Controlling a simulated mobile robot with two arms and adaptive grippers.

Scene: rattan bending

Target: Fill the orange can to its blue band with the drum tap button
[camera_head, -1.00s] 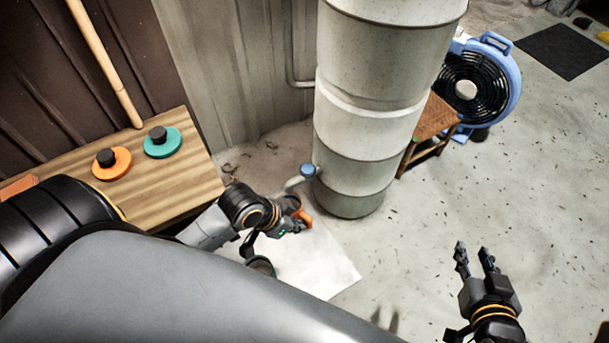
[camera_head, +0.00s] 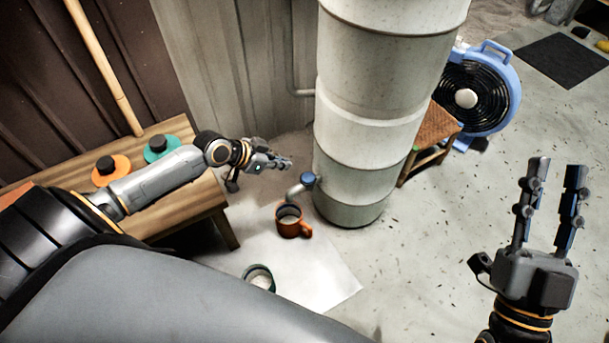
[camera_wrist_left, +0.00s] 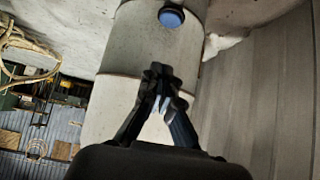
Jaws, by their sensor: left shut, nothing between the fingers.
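The orange can (camera_head: 305,229) stands upright on the white sheet just below the spout of the drum tap, its handle toward the lower right. The blue tap button (camera_head: 307,179) sits low on the tall pale drum (camera_head: 365,150). It also shows in the left wrist view (camera_wrist_left: 171,17), beyond my fingertips. My left gripper (camera_head: 287,162) is shut and empty, above and left of the button and apart from it. My right gripper (camera_head: 556,165) is open and empty over the floor at right.
A teal-rimmed can (camera_head: 260,278) stands on the white sheet (camera_head: 315,275), partly hidden by my body. A wooden bench (camera_head: 215,205) at left holds an orange disc (camera_head: 120,166) and a teal disc (camera_head: 172,143) with black knobs. A stool (camera_head: 437,130) and blue fan (camera_head: 501,70) stand right of the drum.

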